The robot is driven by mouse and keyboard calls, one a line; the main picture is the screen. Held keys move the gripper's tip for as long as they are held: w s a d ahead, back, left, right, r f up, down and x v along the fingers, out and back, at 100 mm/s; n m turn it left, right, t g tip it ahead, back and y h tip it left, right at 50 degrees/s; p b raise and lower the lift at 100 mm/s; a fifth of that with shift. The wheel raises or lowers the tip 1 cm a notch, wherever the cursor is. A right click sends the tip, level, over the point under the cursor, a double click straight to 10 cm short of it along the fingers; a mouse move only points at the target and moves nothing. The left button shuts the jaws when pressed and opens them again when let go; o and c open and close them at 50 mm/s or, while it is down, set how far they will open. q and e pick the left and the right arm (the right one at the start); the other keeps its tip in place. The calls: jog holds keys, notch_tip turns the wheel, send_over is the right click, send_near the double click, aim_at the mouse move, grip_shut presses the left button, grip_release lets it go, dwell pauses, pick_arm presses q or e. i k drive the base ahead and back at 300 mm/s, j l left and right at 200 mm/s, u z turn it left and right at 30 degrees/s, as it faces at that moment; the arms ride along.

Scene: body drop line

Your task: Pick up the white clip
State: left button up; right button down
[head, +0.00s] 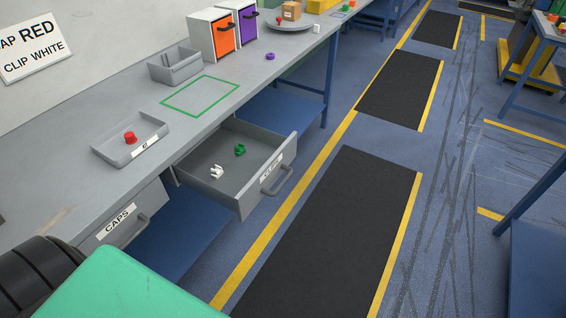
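The white clip (216,172) lies in the open drawer labelled CLIPS (208,192), towards its left side. A green clip (240,150) lies in the same drawer, farther back and to the right, apart from the white one. The drawer is pulled out from under the grey workbench, with its handle (277,179) on the front. Neither of my grippers shows in the head view, so I cannot see whether they hold anything.
A grey tray (107,155) with a red cap (130,138) stands on the bench. A shut CAPS drawer (103,239) is nearer me. A grey bin (188,75) and orange and purple fronted boxes stand farther back. A wall sign reads "CLIP WHITE". Black mats cover the aisle.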

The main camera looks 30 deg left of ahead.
aim_at(217, 173)
jog(key=u, duration=1.25)
